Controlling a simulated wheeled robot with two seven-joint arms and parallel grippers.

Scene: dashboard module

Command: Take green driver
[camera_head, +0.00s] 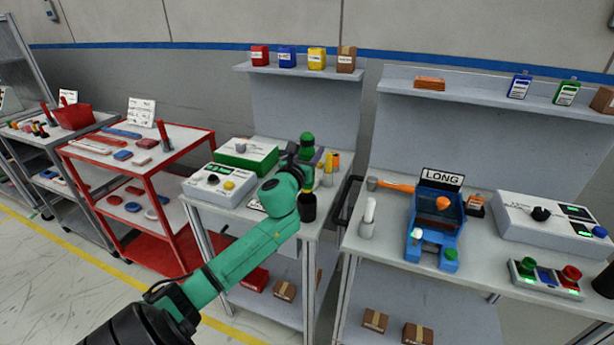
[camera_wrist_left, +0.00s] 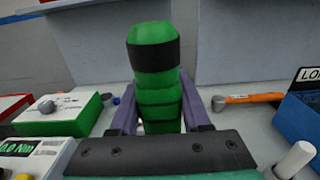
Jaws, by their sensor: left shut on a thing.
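The green driver (camera_wrist_left: 155,95), a green handle with black bands, stands upright between the fingers of my left gripper (camera_wrist_left: 157,118) in the left wrist view. The gripper is shut on it. In the head view the driver's green top (camera_head: 307,140) shows above my left gripper (camera_head: 304,160), over the back of the middle workbench. My own wrist hides the driver's lower part, so I cannot tell whether it touches anything below. My right gripper is not in view.
Yellow and orange handles (camera_head: 330,162) stand just right of the gripper. A green-sided box (camera_head: 247,156) and a white control box (camera_head: 218,186) are to its left. On the right bench are an orange-handled hammer (camera_head: 395,185) and a blue fixture (camera_head: 432,228).

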